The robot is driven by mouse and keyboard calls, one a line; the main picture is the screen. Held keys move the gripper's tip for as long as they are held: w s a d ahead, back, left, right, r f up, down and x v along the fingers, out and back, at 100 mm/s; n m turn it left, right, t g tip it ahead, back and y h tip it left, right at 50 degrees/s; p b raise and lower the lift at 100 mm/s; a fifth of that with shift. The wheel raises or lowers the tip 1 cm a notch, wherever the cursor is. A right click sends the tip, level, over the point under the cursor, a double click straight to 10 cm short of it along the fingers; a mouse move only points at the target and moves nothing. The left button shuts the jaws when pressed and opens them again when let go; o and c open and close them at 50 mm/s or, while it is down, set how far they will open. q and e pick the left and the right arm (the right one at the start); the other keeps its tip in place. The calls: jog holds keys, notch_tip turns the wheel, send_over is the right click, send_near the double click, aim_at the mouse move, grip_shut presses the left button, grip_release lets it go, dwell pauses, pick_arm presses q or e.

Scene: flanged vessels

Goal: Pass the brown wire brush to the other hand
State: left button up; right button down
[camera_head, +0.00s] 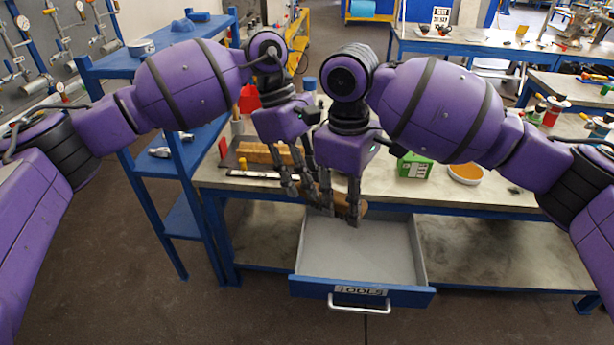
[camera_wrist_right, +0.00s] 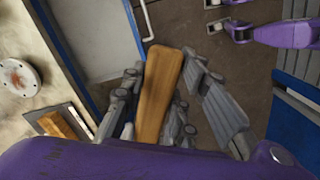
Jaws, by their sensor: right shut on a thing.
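The brown wire brush (camera_head: 346,206) is held between the fingers of my right gripper (camera_head: 340,213), above the open drawer. Its wooden handle (camera_wrist_right: 162,80) points up and away between the fingers in the right wrist view. The bristle end is hidden. My left gripper (camera_head: 299,192) is just left of the right one in the head view, with its fingers apart and nothing seen between them.
The open grey drawer (camera_head: 350,256) with a blue front sticks out below the hands and looks empty. A blue shelf (camera_head: 172,168) stands at left.

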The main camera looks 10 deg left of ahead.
pick_arm(q)
jog(key=shift+c, duration=1.4)
grip_shut()
pick_arm(e)
jog(key=c, duration=1.3)
grip_release()
